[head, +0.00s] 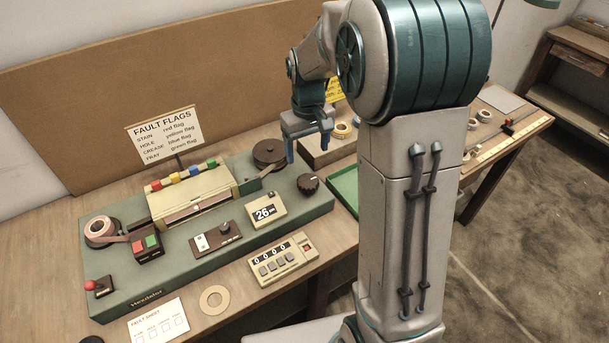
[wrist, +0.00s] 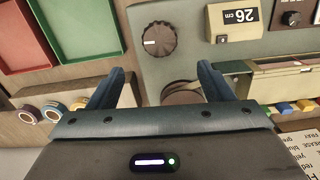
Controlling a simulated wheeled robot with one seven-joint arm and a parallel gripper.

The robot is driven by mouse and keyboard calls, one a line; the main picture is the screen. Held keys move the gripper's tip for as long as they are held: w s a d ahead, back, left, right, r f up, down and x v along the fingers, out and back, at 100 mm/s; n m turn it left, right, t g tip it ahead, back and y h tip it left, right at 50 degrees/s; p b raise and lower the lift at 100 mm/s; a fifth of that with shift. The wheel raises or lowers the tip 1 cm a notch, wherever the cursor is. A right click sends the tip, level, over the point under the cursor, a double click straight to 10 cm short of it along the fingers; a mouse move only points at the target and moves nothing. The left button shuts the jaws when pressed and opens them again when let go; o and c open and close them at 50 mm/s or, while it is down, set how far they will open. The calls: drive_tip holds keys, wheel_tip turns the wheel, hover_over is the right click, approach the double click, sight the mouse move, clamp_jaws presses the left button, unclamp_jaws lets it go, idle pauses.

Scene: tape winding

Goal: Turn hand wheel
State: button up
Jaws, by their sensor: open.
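A dark round knob with a scalloped rim and a white mark, which looks like the hand wheel (head: 308,183), stands at the right end of the green machine (head: 200,262). The hand wheel also shows in the wrist view (wrist: 158,41), just beyond my fingertips and roughly centred between them. My gripper (head: 307,147) is open and empty, apart from the wheel and above the machine's right end. In the wrist view my two fingers (wrist: 162,75) are spread, with a dark brown reel (wrist: 182,93) partly hidden behind the gripper body.
A counter box reading 26 cm (head: 266,210) stands left of the hand wheel. A cream box with coloured flags (head: 190,198) is farther left. A green tray (head: 345,190) lies right of the machine, partly hidden by my arm. A box with tape rolls (head: 325,150) is behind.

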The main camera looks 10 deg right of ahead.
sight(307, 179)
wheel_tip(307, 179, down, 10)
drive_tip(key=shift+f+p, duration=0.15)
drive_tip(key=shift+p, duration=0.4)
drive_tip(key=c, duration=1)
